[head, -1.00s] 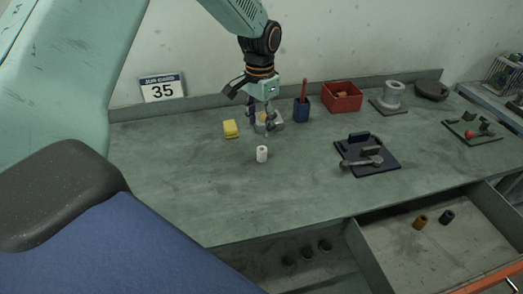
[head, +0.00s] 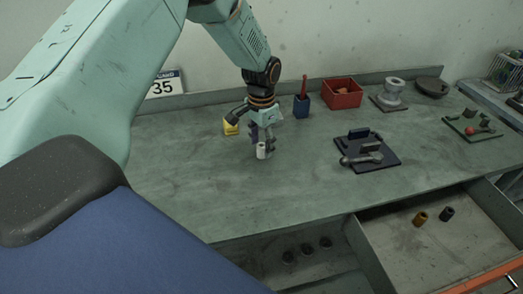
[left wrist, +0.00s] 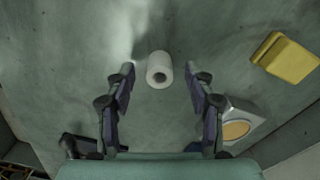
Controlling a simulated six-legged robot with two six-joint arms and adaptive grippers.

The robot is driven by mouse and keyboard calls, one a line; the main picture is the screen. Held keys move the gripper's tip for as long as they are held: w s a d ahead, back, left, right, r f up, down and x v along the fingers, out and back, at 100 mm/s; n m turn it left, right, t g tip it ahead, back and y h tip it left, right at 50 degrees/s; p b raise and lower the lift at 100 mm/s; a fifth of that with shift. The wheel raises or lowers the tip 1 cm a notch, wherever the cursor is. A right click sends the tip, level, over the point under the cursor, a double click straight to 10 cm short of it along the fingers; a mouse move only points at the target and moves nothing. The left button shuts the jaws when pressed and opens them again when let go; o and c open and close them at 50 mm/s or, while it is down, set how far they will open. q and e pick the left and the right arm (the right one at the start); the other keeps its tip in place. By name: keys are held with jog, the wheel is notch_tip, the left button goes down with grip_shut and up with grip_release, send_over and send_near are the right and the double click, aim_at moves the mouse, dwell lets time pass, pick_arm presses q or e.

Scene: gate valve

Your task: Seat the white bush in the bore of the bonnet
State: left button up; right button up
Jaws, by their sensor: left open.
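The white bush (head: 261,151) stands upright on the green bench top. In the left wrist view the bush (left wrist: 159,68) shows its round end hole. My left gripper (head: 263,150) is open, low over the bench at the bush. In the left wrist view its fingertips (left wrist: 159,72) lie on either side of the bush, with gaps to both. The bonnet is not clearly identifiable; a grey flanged part (head: 390,93) stands on a plate at the back right, and dark metal parts (head: 362,147) lie on a dark mat. My right gripper is not in view.
A yellow sponge (head: 231,127) and a pale block with a yellow disc (left wrist: 238,128) lie near the gripper. A blue cup (head: 301,106) and red bin (head: 342,93) stand behind. An open drawer (head: 400,250) holds small bushes at the front right. The bench front is clear.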

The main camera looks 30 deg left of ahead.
aim_at(261, 145)
pick_arm(q)
jog(key=shift+c, duration=0.2)
grip_shut()
dwell(0.3)
jog(key=shift+r, duration=0.15)
notch_tip(261, 145, up, 10)
dwell(0.3)
